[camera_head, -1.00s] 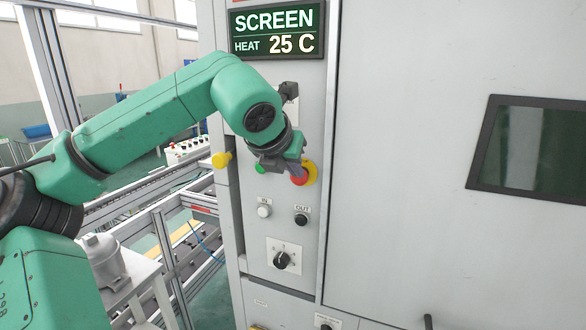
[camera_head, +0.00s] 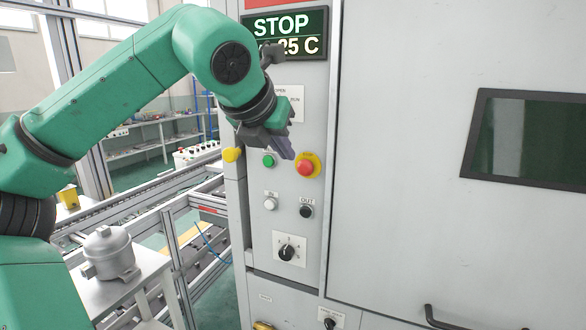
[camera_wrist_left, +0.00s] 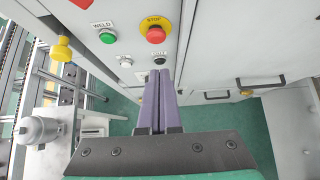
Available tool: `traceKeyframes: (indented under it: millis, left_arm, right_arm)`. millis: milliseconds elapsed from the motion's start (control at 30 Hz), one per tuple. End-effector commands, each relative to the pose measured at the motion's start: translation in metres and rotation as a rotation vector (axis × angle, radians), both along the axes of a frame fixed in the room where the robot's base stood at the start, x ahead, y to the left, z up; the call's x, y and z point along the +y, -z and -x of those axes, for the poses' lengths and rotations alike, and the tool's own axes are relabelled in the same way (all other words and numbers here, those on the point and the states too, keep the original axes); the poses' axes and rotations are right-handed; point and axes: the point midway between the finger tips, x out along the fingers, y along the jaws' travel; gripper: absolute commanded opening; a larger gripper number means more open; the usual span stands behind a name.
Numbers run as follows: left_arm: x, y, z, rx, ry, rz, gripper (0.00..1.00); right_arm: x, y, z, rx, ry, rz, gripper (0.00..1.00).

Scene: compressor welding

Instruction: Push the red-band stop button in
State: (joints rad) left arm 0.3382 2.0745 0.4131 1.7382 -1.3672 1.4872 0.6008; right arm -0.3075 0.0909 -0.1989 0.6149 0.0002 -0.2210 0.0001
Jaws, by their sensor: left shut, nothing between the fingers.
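The stop button (camera_head: 305,167) is a red round cap on a yellow ring on the grey cabinet's panel. In the wrist view the red cap (camera_wrist_left: 156,34) shows whole, and its ring reads STOP. My left gripper (camera_head: 288,156) is shut and empty, its purple-grey fingers just left of and slightly above the button in the head view. In the wrist view the left fingertips (camera_wrist_left: 157,76) lie below the red cap, with an apparent gap. A display (camera_head: 285,35) above reads STOP; part of its lower line is hidden by my wrist. My right gripper is out of view.
A green weld button (camera_head: 268,160) is close left of the stop button. White (camera_head: 270,203) and black (camera_head: 306,211) buttons and a rotary knob (camera_head: 287,252) are below. A yellow knob (camera_head: 232,154) sticks out at the cabinet's left edge. A grey compressor (camera_head: 110,254) stands on a table at left.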

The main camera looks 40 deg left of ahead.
Motion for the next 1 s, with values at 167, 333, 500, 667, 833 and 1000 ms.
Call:
traceKeyframes:
  millis: [167, 333, 500, 667, 833, 1000]
  left_arm:
    - [-0.008, -0.022, 0.024, 0.000, -0.003, -0.001, 0.00]
    - [-0.011, -0.031, 0.033, 0.003, 0.000, 0.000, 0.00]
    - [-0.011, -0.031, 0.034, 0.004, 0.000, 0.000, 0.00]
    - [-0.011, -0.031, 0.034, 0.004, 0.001, 0.001, 0.00]
    - [-0.011, -0.031, 0.033, 0.004, 0.001, 0.001, 0.00]
    - [-0.011, -0.031, 0.033, 0.004, 0.001, 0.001, 0.00]
  right_arm:
    - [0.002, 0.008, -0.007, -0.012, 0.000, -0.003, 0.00]
    - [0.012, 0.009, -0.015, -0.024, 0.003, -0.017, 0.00]
    - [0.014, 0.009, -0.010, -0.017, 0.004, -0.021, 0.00]
    - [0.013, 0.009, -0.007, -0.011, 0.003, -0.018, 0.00]
    - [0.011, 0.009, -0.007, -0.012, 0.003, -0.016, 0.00]
    - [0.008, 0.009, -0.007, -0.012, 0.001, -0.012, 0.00]
